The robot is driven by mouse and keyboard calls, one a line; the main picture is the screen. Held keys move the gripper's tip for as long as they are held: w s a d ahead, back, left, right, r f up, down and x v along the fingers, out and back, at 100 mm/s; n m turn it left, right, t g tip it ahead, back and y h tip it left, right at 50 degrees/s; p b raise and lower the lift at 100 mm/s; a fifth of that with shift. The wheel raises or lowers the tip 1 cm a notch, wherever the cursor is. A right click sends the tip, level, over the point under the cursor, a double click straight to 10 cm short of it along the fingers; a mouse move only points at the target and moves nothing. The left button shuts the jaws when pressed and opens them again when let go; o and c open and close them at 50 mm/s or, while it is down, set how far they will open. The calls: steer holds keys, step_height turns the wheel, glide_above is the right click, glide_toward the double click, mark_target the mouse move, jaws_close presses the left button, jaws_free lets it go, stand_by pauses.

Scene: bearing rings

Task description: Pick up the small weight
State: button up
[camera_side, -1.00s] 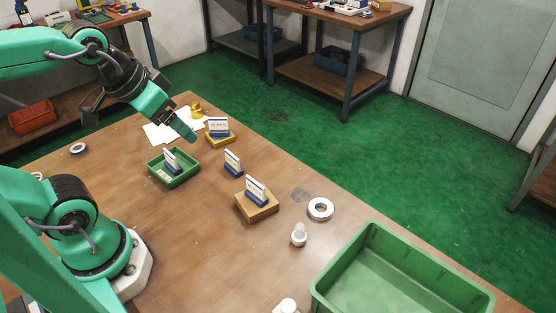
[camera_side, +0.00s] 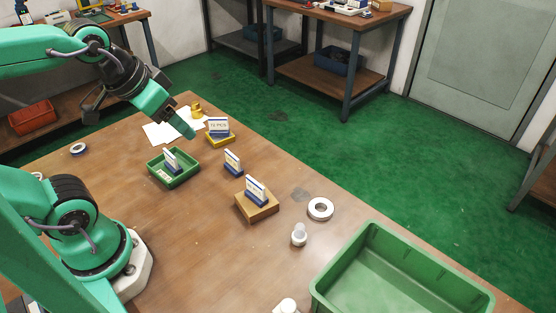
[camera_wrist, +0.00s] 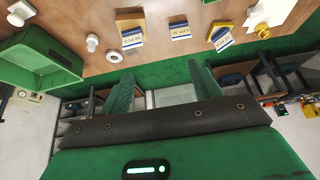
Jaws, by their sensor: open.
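A small brass-coloured piece (camera_side: 196,110), which looks like the weight, stands by the white paper (camera_side: 160,133) at the far side of the table. In the wrist view a small yellow piece (camera_wrist: 262,31) at the upper right appears to be the same piece. Whether it is one weight or more is too small to tell. My gripper (camera_side: 189,134) hangs over the table near the paper, in front of the brass piece and apart from it. In the wrist view my gripper (camera_wrist: 163,88) is open, with nothing between the fingers.
A yellow block with a card (camera_side: 220,138) stands close beside my gripper. A green tray (camera_side: 174,178) with a card, a card stand (camera_side: 233,162) and a wooden block with a card (camera_side: 257,205) stand nearer. A white ring (camera_side: 320,209) and a green bin (camera_side: 400,285) are at the right.

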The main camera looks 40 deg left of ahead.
steer(key=w+a+r+m+g, duration=0.1)
steer(key=w+a+r+g, duration=0.15)
steer(key=w+a, duration=0.65)
steer(key=m+g, duration=0.3)
glide_above(195, 102)
steer(key=f, duration=1.2)
steer(key=d+f, duration=0.1)
steer(key=f, duration=0.5)
steer(key=shift+f, duration=0.1)
steer(key=shift+a+f, duration=0.35)
steer(key=shift+f, duration=1.3)
steer(key=shift+f, duration=0.1)
steer(key=shift+f, duration=2.5)
